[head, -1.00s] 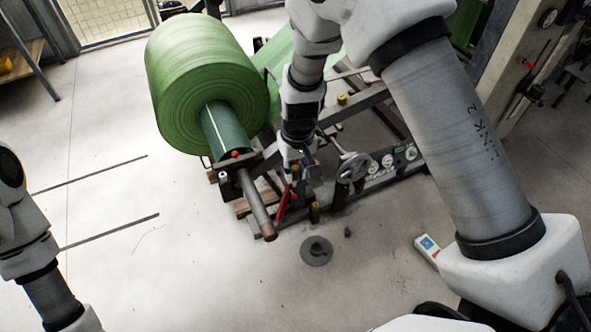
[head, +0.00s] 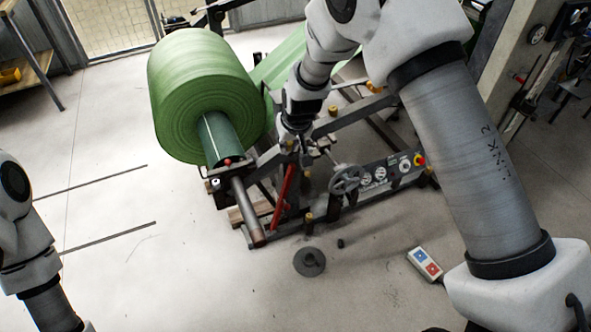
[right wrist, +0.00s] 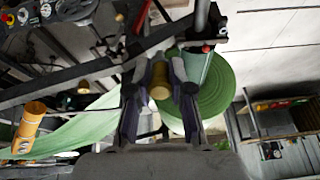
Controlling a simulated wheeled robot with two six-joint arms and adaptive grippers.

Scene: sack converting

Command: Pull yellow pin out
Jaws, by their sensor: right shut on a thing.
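My right gripper (head: 297,145) is at the near side of the dark unwind stand (head: 320,125), above the red lever (head: 283,197). In the right wrist view, its two fingers (right wrist: 160,95) are closed around a short brass-yellow cylinder, the yellow pin (right wrist: 160,82). The fingers cover the pin's sides, and I cannot tell whether its far end is still in the stand. In the head view the pin is too small and covered to make out clearly. My left arm shows at the left edge, but its gripper is out of the picture.
A big green roll (head: 200,85) sits on a shaft (head: 246,210) left of my right gripper. A handwheel (head: 346,179) and control panel (head: 385,172) stand to its right. A dark disc (head: 310,262) and a pendant (head: 425,264) lie on the floor. The left floor is mostly clear.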

